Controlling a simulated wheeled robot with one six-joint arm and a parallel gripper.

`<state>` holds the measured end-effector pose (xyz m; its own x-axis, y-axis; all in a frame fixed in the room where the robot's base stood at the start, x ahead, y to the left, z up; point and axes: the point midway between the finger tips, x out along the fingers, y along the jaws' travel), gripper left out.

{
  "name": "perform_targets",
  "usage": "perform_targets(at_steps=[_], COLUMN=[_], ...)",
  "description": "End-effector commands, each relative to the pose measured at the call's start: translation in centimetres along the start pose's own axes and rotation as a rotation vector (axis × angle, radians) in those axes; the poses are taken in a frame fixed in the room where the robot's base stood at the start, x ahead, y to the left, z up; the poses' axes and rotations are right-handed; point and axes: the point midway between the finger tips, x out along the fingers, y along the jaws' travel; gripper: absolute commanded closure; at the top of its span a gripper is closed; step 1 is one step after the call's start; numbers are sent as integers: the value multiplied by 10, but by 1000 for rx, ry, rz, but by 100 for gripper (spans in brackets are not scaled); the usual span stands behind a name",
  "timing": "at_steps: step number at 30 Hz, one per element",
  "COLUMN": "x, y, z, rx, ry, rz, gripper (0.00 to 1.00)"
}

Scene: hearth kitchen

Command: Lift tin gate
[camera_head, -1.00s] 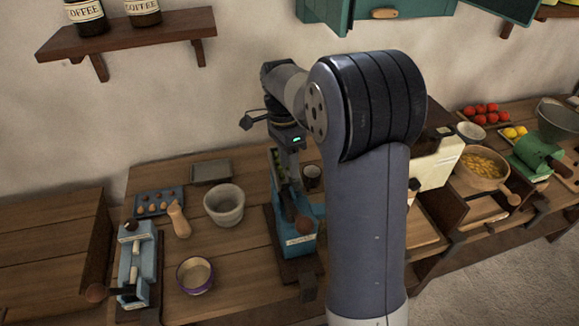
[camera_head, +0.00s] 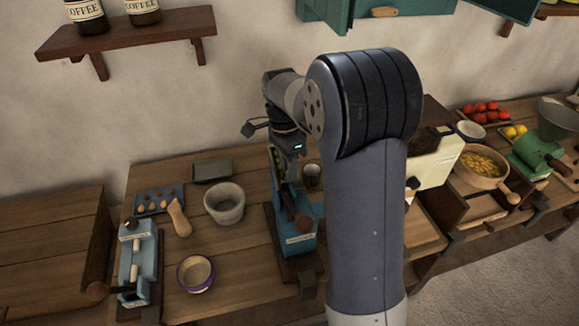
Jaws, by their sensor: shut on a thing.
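A blue machine with a pale label (camera_head: 301,240) and a dark round-ended handle stands on a dark wooden base at the middle of the bench. My gripper (camera_head: 288,182) points down over the back part of this machine. It is shut on a narrow part there, which I take to be the tin gate. The fingertips and most of the held part are hard to make out against the machine. My forearm hides the bench just right of it.
A grey pot (camera_head: 224,203), a small bowl (camera_head: 195,273), a wooden pestle-like piece (camera_head: 179,218) and a second blue device (camera_head: 136,262) stand to the left. A wall shelf (camera_head: 130,35) hangs at upper left.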

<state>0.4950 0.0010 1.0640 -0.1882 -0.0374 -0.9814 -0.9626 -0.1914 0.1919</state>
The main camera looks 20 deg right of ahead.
Motion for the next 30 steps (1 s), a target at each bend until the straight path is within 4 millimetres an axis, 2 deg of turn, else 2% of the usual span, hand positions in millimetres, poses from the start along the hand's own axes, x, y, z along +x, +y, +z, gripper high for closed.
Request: perform_targets(at_steps=[11, 20, 28, 29, 30], x=[-1, -25, -23, -23, -23], y=[0, 4, 4, 4, 4], z=[0, 0, 0, 0, 0], rx=[0, 0, 0, 0, 0], ry=[0, 0, 0, 0, 0], rz=[0, -1, -1, -1, -1], gripper=[100, 100, 100, 80, 77])
